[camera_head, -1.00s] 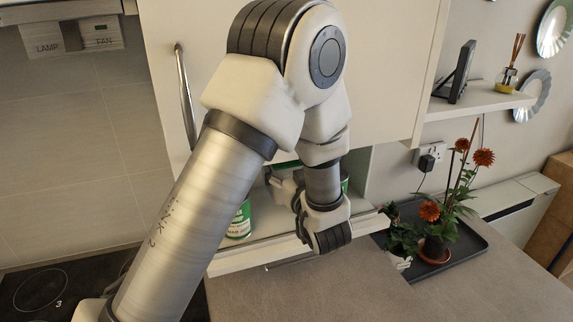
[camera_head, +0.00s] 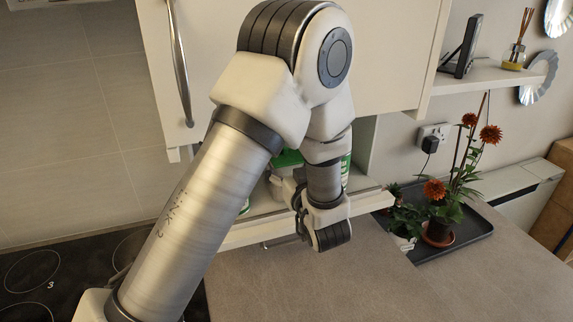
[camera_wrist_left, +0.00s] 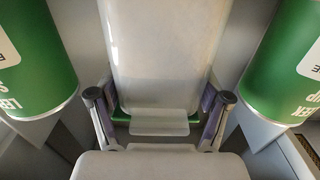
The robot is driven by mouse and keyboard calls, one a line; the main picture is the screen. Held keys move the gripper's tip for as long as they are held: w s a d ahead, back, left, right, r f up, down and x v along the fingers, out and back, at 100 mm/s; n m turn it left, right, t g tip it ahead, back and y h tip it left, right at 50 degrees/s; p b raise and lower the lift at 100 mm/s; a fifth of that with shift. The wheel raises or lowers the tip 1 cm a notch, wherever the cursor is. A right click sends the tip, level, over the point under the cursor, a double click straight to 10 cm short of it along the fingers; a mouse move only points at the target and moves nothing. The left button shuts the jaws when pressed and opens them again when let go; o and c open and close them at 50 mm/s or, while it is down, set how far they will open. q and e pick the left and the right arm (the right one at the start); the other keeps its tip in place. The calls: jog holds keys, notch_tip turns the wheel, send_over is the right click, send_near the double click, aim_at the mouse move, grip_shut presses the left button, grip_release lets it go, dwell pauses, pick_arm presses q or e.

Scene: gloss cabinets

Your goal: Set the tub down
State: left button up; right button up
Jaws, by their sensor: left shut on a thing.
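The tub (camera_wrist_left: 165,55) is pale and translucent, with a green lid edge (camera_wrist_left: 122,117). In the left wrist view it stands between two green tins, text upside down there. My left gripper (camera_wrist_left: 160,108) is shut on the tub, a finger on each side. In the head view my left arm reaches into the open cabinet bay, and the green lid (camera_head: 287,158) shows behind my wrist. My arm hides most of the tub, and I cannot tell whether its base touches the shelf. My right gripper is not in view.
One green tin (camera_wrist_left: 35,60) is on the left and another (camera_wrist_left: 285,65) on the right, with narrow gaps to the tub. The shelf's front edge (camera_head: 262,232) runs below. A cabinet door (camera_head: 290,40) is above. Potted flowers (camera_head: 440,215) stand on a dark tray to the right.

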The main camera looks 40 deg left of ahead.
pick_arm(q)
jog(key=shift+f, duration=0.2)
jog(key=o, duration=1.8)
jog(key=shift+c, duration=0.2)
jog(key=shift+r, duration=0.1)
